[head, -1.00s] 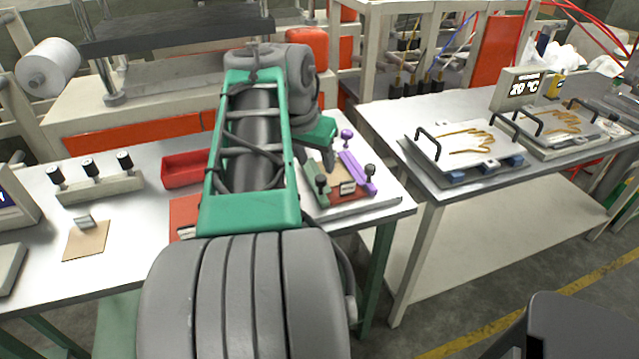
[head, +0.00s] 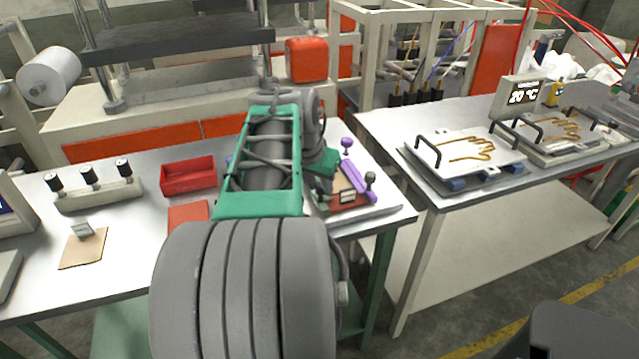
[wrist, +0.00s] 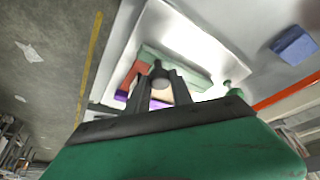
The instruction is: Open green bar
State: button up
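The green bar (wrist: 183,66) shows in the wrist view as a long pale-green strip on the small fixture, with a dark knob (wrist: 158,74) near one end. A green knob (wrist: 232,88) stands to its right. My gripper (wrist: 163,82) is open, its two fingers apart on either side of the dark knob; I cannot tell whether they touch it. In the head view my arm hides the green bar and the fingertips.
The fixture sits near the right end of the metal table (head: 140,240). A red bin (head: 188,176) is left of my arm. A blue block (wrist: 294,46) shows in the wrist view.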

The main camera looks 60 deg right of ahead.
grip_shut()
dwell(0.9)
